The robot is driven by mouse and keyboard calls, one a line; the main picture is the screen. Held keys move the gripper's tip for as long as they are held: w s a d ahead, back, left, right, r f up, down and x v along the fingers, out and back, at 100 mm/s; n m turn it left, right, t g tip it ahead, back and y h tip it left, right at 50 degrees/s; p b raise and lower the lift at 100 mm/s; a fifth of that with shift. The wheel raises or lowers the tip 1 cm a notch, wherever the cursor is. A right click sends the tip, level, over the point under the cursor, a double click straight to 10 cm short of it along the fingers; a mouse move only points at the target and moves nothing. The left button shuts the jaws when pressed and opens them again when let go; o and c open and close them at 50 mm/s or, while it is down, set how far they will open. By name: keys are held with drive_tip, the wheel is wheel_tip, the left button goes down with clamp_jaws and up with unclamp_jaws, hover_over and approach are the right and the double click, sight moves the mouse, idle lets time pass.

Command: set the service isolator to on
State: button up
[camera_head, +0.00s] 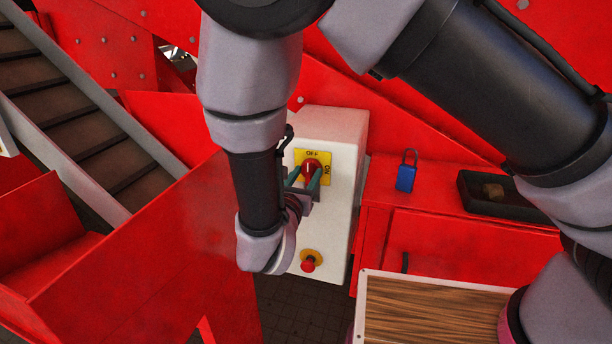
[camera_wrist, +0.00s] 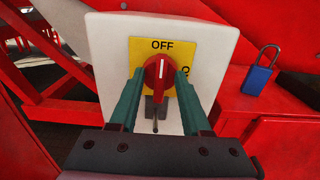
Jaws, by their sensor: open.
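The service isolator is a red rotary knob (camera_wrist: 158,72) on a yellow plate (camera_wrist: 138,50) marked OFF at the top and ON at the right. Its white pointer line stands nearly upright, towards OFF. It is on the front of a white control box (camera_head: 340,135); the knob also shows in the head view (camera_head: 311,167). My gripper (camera_wrist: 159,80) is open, with its two green fingers on either side of the knob. I cannot tell whether the fingers touch it. A dark part below the knob is partly hidden between the fingers.
A red emergency button (camera_head: 308,264) sits low on the box. A blue padlock (camera_head: 405,178) stands on the red ledge at right, beside a black tray (camera_head: 484,205) holding a brown lump. A red panel (camera_head: 140,255) stands left of my wrist, and a conveyor (camera_head: 75,125) lies further left.

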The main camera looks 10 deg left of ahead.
clamp_jaws()
drive_tip(key=shift+m, duration=0.3)
drive_tip(key=m, duration=0.4)
drive_tip(key=shift+d, duration=0.15)
drive_tip(key=m, duration=0.4)
drive_tip(key=shift+d+f+m, duration=0.1)
drive_tip(key=shift+m, duration=0.3)
drive_tip(key=m, duration=0.4)
drive_tip(key=shift+f+m, duration=0.1)
drive_tip(key=shift+m, duration=0.2)
drive_tip(key=shift+d+f+m, duration=0.1)
drive_tip(key=shift+f+m, duration=0.05)
drive_tip(key=shift+m, duration=1.75)
